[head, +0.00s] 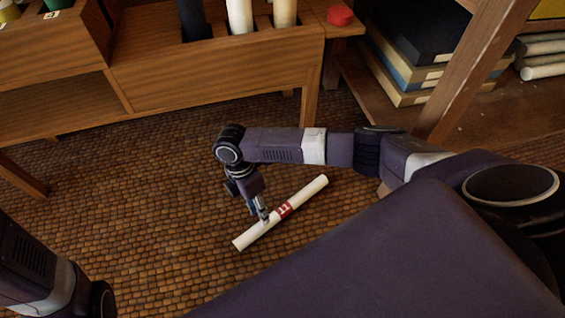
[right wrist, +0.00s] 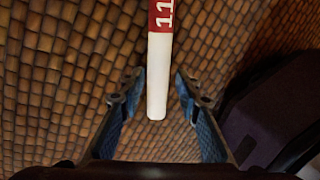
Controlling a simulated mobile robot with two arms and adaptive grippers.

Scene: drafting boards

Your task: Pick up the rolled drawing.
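The rolled drawing (head: 308,192) is a white tube with a red band marked 11, lying diagonally on the woven floor in the head view. My right gripper (head: 264,217) points down at it, on the near-left side of the red band. In the right wrist view the rolled drawing (right wrist: 160,70) runs between the two open fingers of the right gripper (right wrist: 160,82), with a gap on each side. Its near white end shows between the fingers. My left arm shows at the lower left of the head view; its gripper is out of view.
A wooden rack (head: 215,62) with upright rolls stands behind, with a red round object (head: 340,15) at its right. Flat boxes (head: 405,75) and more rolls (head: 543,60) lie on a low shelf at the right. The floor left of the drawing is clear.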

